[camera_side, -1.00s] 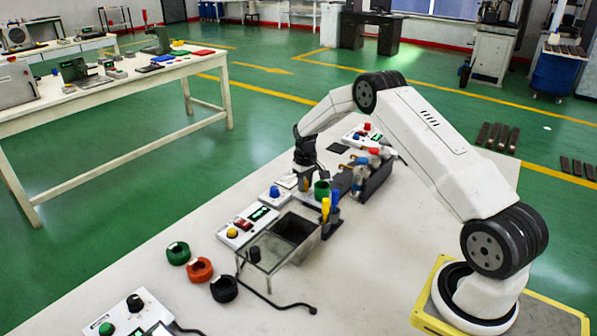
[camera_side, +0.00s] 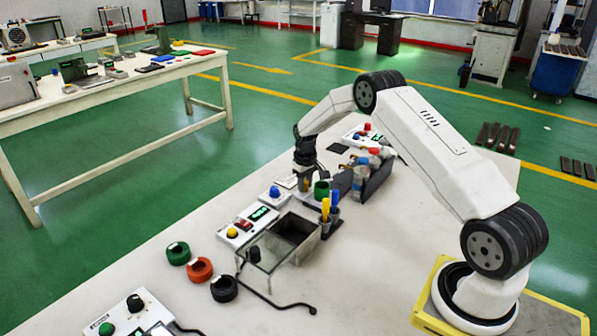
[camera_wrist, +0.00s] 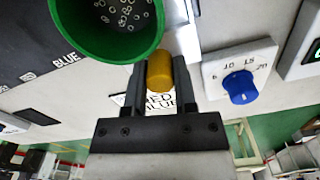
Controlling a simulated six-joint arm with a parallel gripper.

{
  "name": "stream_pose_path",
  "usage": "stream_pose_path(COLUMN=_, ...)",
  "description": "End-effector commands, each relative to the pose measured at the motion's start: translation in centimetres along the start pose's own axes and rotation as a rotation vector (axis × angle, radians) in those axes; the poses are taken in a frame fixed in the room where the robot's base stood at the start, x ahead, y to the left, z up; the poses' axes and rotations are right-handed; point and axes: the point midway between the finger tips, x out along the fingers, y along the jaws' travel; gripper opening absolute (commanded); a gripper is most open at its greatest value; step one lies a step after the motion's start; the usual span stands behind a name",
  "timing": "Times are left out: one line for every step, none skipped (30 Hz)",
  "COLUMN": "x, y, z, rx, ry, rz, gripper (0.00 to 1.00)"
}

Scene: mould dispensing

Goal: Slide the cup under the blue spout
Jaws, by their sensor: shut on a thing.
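A green cup (camera_side: 321,188) stands on the table in front of the dispenser; in the wrist view the open green cup (camera_wrist: 107,45) is at the top left, with bubble-like rings inside. My gripper (camera_side: 304,182) is low beside it. In the wrist view my gripper (camera_wrist: 160,82) is shut on a yellow-orange knob (camera_wrist: 160,70) right beside the cup's wall; whether they are joined is unclear. The dispenser (camera_side: 378,178) has red and blue tops; the blue spout itself is not clear. A dark base (camera_wrist: 40,65) with the word BLUE lies beside the cup.
A dial box with a blue knob (camera_wrist: 239,87) is right of my gripper. A printed card (camera_wrist: 165,100) lies beneath the fingers. Green, orange and black rings (camera_side: 199,270) lie front left.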

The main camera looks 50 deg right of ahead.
Motion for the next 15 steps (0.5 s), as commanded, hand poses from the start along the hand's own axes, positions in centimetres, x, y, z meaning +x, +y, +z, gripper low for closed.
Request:
stream_pose_path(x=-0.1, y=0.1, z=0.0, rx=0.000, ry=0.000, rz=0.000, gripper=0.00)
stream_pose_path(x=-0.1, y=0.3, z=-0.1, rx=0.000, ry=0.000, rz=0.000, gripper=0.00)
stream_pose_path(x=-0.1, y=0.5, z=-0.2, rx=0.000, ry=0.001, rz=0.001, gripper=0.00)
stream_pose_path(x=-0.1, y=0.7, z=-0.2, rx=0.001, ry=0.001, rz=0.001, gripper=0.00)
stream_pose_path(x=-0.1, y=1.0, z=-0.3, rx=0.001, ry=0.001, rz=0.001, gripper=0.00)
stream_pose_path(x=0.0, y=1.5, z=-0.4, rx=0.003, ry=0.002, rz=0.001, gripper=0.00)
stream_pose_path(x=0.0, y=1.9, z=-0.5, rx=0.003, ry=0.001, rz=0.001, gripper=0.00)
stream_pose_path(x=0.0, y=2.3, z=-0.6, rx=0.003, ry=0.001, rz=0.001, gripper=0.00)
stream_pose_path(x=-0.1, y=2.8, z=-0.8, rx=0.003, ry=0.003, rz=0.001, gripper=0.00)
stream_pose_path(x=0.0, y=3.2, z=-0.9, rx=0.003, ry=0.003, rz=0.001, gripper=0.00)
stream_pose_path(x=0.0, y=3.7, z=-1.0, rx=0.004, ry=0.003, rz=0.001, gripper=0.00)
stream_pose_path(x=0.0, y=4.2, z=-1.1, rx=0.004, ry=0.002, rz=0.001, gripper=0.00)
stream_pose_path(x=-0.1, y=4.6, z=-1.2, rx=0.003, ry=0.004, rz=0.001, gripper=0.00)
stream_pose_path(x=0.0, y=5.0, z=-1.3, rx=0.002, ry=0.004, rz=0.001, gripper=0.00)
stream_pose_path(x=0.0, y=5.5, z=-1.4, rx=0.003, ry=0.003, rz=0.001, gripper=0.00)
